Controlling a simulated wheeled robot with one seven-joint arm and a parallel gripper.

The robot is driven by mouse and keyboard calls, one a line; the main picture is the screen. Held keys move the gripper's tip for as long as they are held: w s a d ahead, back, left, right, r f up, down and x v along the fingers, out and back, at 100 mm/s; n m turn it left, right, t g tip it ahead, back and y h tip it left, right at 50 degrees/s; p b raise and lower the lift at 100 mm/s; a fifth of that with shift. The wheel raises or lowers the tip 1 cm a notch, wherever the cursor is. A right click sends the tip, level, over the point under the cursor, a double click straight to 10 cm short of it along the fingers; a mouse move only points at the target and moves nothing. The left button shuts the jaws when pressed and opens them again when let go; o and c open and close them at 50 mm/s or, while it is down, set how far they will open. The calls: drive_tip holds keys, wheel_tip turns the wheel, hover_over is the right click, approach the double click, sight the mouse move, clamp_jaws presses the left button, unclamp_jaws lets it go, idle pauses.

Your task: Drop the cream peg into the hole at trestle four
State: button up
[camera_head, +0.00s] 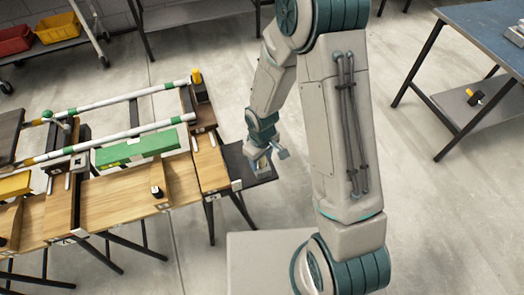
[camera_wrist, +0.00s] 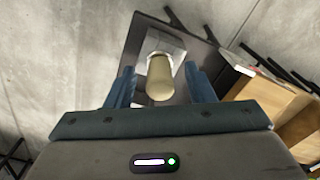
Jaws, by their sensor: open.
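The cream peg (camera_wrist: 160,80) stands in the wrist view on a pale square plate (camera_wrist: 172,46), on a dark shelf (camera_wrist: 143,42). My gripper (camera_wrist: 158,70) is open, with one blue finger on each side of the peg and gaps showing between. In the head view my gripper (camera_head: 264,160) is low over the dark shelf (camera_head: 237,162) at the right end of the wooden bench; the peg is hard to make out there. I cannot tell which trestle is number four, and its hole is not clearly visible.
A blue-topped table (camera_head: 492,38) stands at the right. Red (camera_head: 14,40) and orange (camera_head: 57,27) bins sit at the back left. Floor behind the shelf is clear.

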drive_tip(key=shift+f, duration=0.4)
drive_tip(key=shift+c, duration=0.3)
clamp_jaws()
drive_tip(key=c, duration=0.6)
unclamp_jaws()
drive_tip(key=shift+c, duration=0.2)
drive_tip(key=c, duration=0.4)
drive_tip(key=shift+o, duration=0.2)
drive_tip(key=shift+r+p, duration=0.9)
drive_tip(key=shift+r, duration=0.4)
drive_tip(key=shift+r+p, duration=1.8)
drive_tip(key=shift+r, duration=0.7)
drive_tip(key=shift+r, duration=0.1)
